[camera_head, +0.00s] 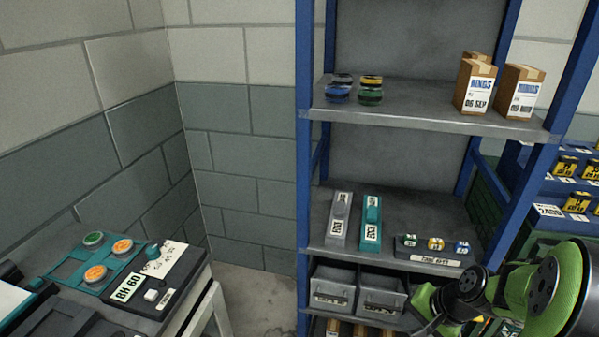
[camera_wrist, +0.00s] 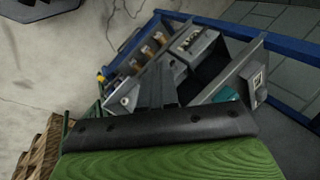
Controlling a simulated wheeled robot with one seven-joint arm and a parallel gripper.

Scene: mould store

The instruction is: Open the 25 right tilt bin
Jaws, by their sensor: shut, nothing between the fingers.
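Two grey tilt bins stand side by side on a lower shelf in the head view, the left one (camera_head: 332,287) and the right one (camera_head: 383,294). Each has a pale label on its front, too small to read. My gripper, at the end of the green and black arm, is just right of the right bin; its fingertips are hidden there. In the wrist view my gripper (camera_wrist: 162,76) is shut and empty, its dark fingers pointing at grey bin-like fronts with labels. I cannot tell whether the fingers touch a bin, or how far either bin is tilted.
Blue rack posts (camera_head: 303,150) frame the shelves. Above the bins stand a grey box (camera_head: 340,215), a teal box (camera_head: 372,220) and a tray of small pots (camera_head: 435,248). Cartons (camera_head: 476,85) are higher up. A bench (camera_head: 190,275) is at left. Bare floor lies between bench and rack.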

